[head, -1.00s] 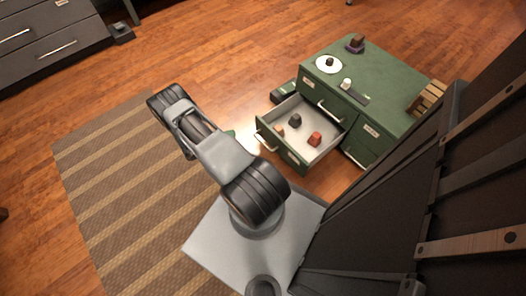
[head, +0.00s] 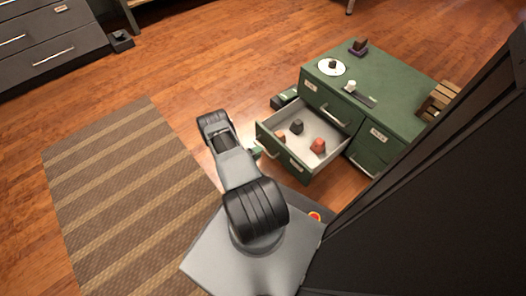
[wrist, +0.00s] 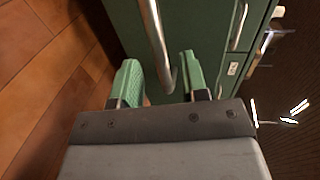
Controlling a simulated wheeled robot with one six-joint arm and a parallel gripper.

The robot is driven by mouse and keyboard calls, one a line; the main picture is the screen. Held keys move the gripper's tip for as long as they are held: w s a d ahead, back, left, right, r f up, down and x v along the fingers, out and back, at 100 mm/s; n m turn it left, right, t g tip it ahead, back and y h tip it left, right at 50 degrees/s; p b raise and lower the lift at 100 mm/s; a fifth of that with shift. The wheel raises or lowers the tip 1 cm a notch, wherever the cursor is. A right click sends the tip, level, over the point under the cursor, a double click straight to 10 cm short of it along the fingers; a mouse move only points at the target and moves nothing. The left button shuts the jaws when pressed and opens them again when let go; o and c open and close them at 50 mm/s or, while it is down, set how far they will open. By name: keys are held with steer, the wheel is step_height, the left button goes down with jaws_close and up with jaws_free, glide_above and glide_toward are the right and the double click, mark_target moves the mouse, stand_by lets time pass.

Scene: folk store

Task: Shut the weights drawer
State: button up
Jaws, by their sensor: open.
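The open drawer (head: 284,156) sticks out of the left side of the green cabinet. It has a light interior and a green front with a label and a metal handle. Inside lie a dark weight (head: 296,127), an orange-red weight (head: 317,146) and a smaller orange one (head: 281,137). My gripper (wrist: 160,78) shows in the wrist view with its two green fingers apart. A metal handle (wrist: 154,35) on a green front runs down between the fingers, and I cannot tell if they touch it. In the head view my arm mostly hides the gripper, beside the drawer front.
The green cabinet (head: 385,98) has other closed drawers. On its top are a white round plate (head: 325,69), a small white item (head: 350,86) and a dark block. A striped rug (head: 120,195) lies left on open wooden floor.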

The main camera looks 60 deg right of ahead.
steer(key=shift+b+x, duration=0.4)
steer(key=shift+x, duration=1.4)
steer(key=shift+c, duration=0.5)
jaws_close()
